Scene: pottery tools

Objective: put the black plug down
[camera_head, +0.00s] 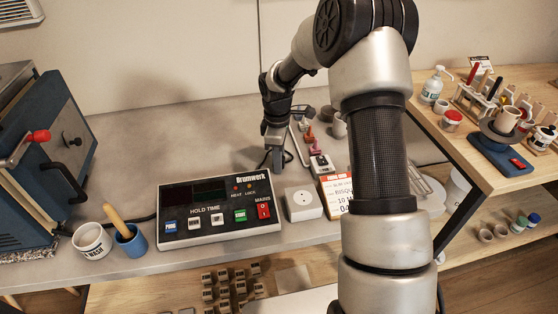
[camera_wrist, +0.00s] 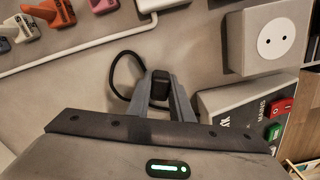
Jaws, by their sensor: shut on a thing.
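The black plug (camera_wrist: 160,84) sits between the two fingers of my gripper (camera_wrist: 160,92) in the wrist view. A black cord (camera_wrist: 118,70) curves from it on the left. My gripper (camera_head: 275,158) points down over the grey worktop (camera_head: 130,130), behind the control box, in the head view. It is shut on the plug. The plug is low near the worktop; whether it touches the surface I cannot tell. The white socket box (camera_wrist: 267,40) with two round holes is apart from the plug, to its upper right in the wrist view; it also shows in the head view (camera_head: 303,202).
A blue kiln-like machine (camera_head: 45,150), white cup (camera_head: 92,241) and blue cup (camera_head: 131,243) stand left.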

